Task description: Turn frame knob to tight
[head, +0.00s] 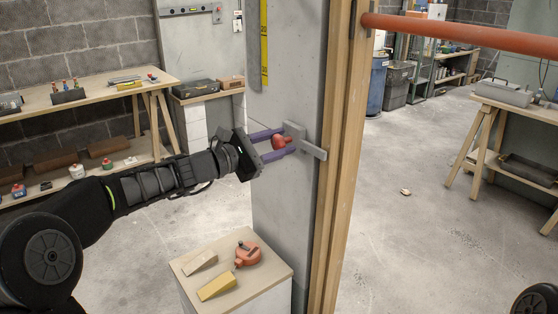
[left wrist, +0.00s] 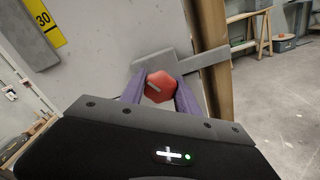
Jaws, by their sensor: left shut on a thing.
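The red frame knob (head: 279,142) sits on a grey metal bracket (head: 296,131) fixed to the grey column, with a bar reaching toward the wooden post. My left gripper (head: 283,142) comes in from the left, its two purple fingers on either side of the knob and closed on it. In the left wrist view the knob (left wrist: 160,87) shows as a red faceted face with a pale slot, tilted slightly, between the fingertips. The tight mark is not readable. My right gripper is not in view.
A small stand (head: 232,267) below holds wedges (head: 217,286) and a red tool (head: 247,254). A wooden post (head: 341,160) stands right of the column, and an orange pipe (head: 460,34) runs across the upper right. Workbenches stand left and right; the floor between is mostly clear.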

